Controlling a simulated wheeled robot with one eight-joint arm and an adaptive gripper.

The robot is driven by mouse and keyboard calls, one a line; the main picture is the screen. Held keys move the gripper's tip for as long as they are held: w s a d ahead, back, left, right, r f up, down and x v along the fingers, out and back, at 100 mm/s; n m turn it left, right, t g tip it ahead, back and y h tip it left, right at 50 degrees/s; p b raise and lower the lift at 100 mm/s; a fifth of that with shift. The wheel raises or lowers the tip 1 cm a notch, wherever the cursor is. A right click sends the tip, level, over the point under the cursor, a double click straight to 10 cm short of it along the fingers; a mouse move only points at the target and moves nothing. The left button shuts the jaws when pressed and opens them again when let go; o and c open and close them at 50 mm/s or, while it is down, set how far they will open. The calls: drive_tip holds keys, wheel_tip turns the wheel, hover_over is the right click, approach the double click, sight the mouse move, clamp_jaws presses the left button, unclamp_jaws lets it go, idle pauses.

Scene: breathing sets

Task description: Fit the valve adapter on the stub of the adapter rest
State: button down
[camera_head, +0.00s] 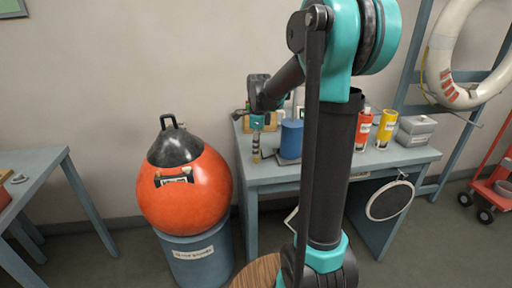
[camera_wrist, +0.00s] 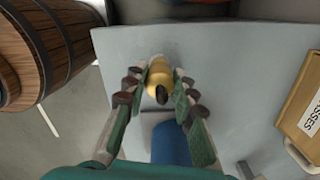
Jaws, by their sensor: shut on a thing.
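My gripper (camera_wrist: 158,85) is shut on a brass-yellow piece with a black end, which I take to be the valve adapter (camera_wrist: 158,74). The fingers close on it from both sides in the wrist view, above the grey-blue bench top (camera_wrist: 225,60). In the head view my gripper (camera_head: 257,126) points down over the left end of the bench, with a small slim piece below its fingers. I cannot tell whether that piece touches the bench. The adapter rest and its stub are not clearly visible; a pale bit shows just beyond the adapter in the wrist view.
A blue cylinder (camera_head: 291,139) stands close right of the gripper; its blue shape (camera_wrist: 171,146) shows in the wrist view. Red (camera_head: 363,130) and yellow (camera_head: 386,129) bottles and a grey box (camera_head: 416,130) stand further right. An orange buoy (camera_head: 184,195) sits left of the bench.

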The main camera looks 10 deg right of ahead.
drive_tip(key=shift+f, duration=0.4)
drive_tip(key=c, duration=1.2)
unclamp_jaws()
drive_tip(key=shift+o, duration=0.2)
wheel_tip(320, 180, up, 12)
drive_tip(key=shift+d, duration=0.25)
drive_tip(key=shift+s+f, duration=0.15)
drive_tip(key=s+d+f+n+t, duration=0.2)
drive_tip(key=s+f+n, duration=0.8)
drive_tip(key=s, duration=0.1)
drive_tip(key=s+d+f+n+t, duration=0.1)
drive_tip(key=s+f+n+t, duration=0.1)
drive_tip(key=s+f+n, duration=0.8)
drive_tip(key=shift+s+d+f+n, duration=0.4)
drive_tip(key=shift+f+n, duration=0.1)
drive_tip(key=shift+f, duration=0.1)
